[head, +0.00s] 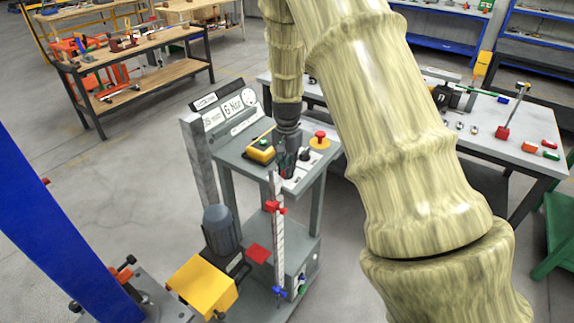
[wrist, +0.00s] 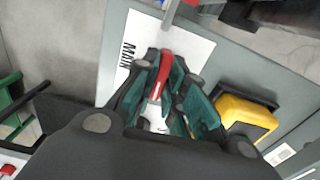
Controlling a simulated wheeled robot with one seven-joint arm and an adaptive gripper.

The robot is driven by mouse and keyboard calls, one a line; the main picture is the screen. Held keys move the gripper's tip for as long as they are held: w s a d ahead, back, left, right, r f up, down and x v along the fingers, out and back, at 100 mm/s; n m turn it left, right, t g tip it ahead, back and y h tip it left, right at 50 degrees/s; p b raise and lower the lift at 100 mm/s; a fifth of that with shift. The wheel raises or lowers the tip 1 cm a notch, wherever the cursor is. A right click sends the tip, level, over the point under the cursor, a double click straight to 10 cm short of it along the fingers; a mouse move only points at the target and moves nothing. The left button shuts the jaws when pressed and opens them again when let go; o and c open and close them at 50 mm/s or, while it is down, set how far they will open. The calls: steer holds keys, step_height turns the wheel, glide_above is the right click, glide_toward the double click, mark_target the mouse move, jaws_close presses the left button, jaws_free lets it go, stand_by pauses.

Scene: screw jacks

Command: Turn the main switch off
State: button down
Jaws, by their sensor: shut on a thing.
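The main switch shows in the wrist view as a red handle (wrist: 164,68) on a white plate (wrist: 118,62) with the lettering "MAIN". My gripper (wrist: 170,80) has its teal-padded fingers on both sides of the red handle and is shut on it. In the head view my gripper (head: 287,162) points down over the grey machine's top, near its front edge. There the gripper hides most of the switch, and its on or off position is not readable.
A yellow box (head: 261,151) with a green button sits left of my gripper; it also shows in the wrist view (wrist: 243,118). A red mushroom button (head: 320,136) on a yellow base stands to the right. A grey workbench (head: 515,122) with tools is behind.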

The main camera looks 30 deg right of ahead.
steer(key=shift+w+d+r+m, duration=0.1)
steer(key=shift+w+r+m, duration=0.05)
steer(key=shift+m, duration=0.35)
steer(key=c, duration=1.5)
jaws_free()
step_height(320, 180, up, 12)
steer(key=shift+f, duration=0.1)
steer(key=shift+s, duration=0.2)
